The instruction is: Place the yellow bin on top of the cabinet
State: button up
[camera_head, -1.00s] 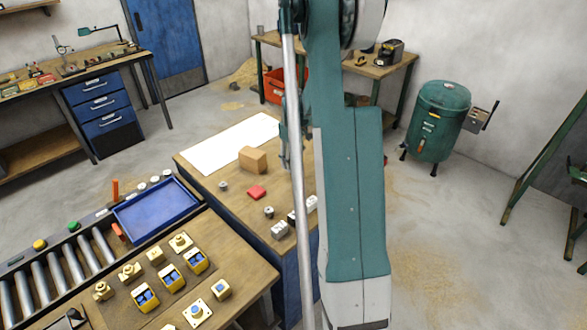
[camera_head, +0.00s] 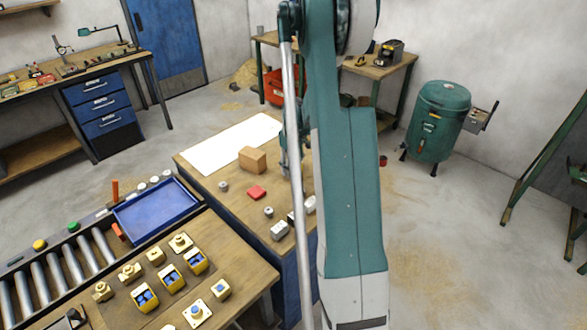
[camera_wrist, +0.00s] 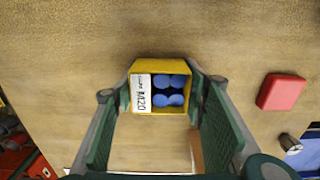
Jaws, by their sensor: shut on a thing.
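The yellow bin (camera_wrist: 160,64) shows in the wrist view with blue cylindrical pieces inside and a white "M20" label. My gripper (camera_wrist: 160,92) is shut on it, one green finger on each side. In the head view my arm hides the bin, and only part of my gripper shows beside the pole. The wood-topped cabinet (camera_head: 232,216) with a blue side stands in the middle of the head view. Its wooden top (camera_wrist: 60,50) lies beneath the bin in the wrist view; I cannot tell whether the bin touches it.
On the cabinet top are a cardboard box (camera_head: 253,159), a red block (camera_head: 257,192), a white sheet (camera_head: 215,150) and small metal parts (camera_head: 279,231). Other yellow bins (camera_head: 145,298) stand on the front table. A blue tray (camera_head: 155,212) lies beside the rollers.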

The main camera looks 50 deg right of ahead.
jog(key=shift+f, duration=0.15)
jog(key=o, duration=0.9)
notch_tip(320, 180, up, 12)
dwell(0.5)
dwell(0.5)
jog(key=shift+r, duration=0.2)
